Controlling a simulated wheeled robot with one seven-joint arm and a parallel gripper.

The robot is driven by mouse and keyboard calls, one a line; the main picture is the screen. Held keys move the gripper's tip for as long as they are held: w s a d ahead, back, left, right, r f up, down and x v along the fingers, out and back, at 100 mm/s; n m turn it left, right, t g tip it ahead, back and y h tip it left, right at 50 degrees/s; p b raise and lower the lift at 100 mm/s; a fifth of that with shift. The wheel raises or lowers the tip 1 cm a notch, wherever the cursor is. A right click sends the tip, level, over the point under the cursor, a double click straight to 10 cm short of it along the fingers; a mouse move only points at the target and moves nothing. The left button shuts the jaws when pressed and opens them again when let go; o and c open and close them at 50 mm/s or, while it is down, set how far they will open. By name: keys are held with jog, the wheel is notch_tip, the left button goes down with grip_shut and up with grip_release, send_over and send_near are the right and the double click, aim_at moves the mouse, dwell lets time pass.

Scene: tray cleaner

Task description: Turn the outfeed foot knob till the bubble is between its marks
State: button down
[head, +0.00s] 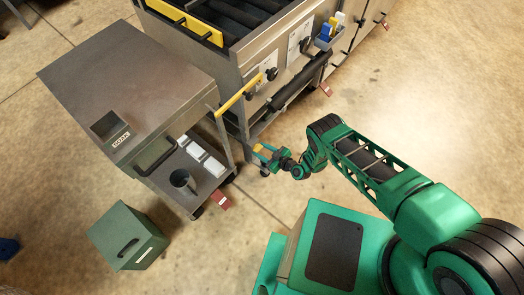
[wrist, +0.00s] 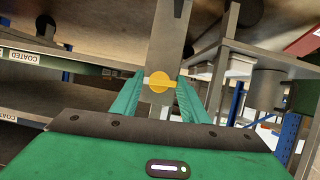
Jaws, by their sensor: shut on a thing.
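The yellow knob (wrist: 160,82) sits on a grey metal leg (wrist: 168,35) in the wrist view, its short bar lying about level across the picture. My gripper (wrist: 161,80) is shut on it, with one green finger on each side.
A steel cart (head: 130,75) with white blocks and a cup (head: 183,181) on its lower shelf stands left of my gripper. A green box (head: 127,237) is on the floor. A yellow lever (head: 240,93) juts from the machine above my gripper. The floor to the right is clear.

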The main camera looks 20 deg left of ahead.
dwell(0.6)
jog(key=c, duration=1)
grip_release()
jog(key=shift+c, duration=0.2)
jog(key=shift+s+d, duration=0.1)
jog(key=v, duration=1)
jog(key=shift+d+r, duration=0.15)
jog(key=shift+c, duration=0.3)
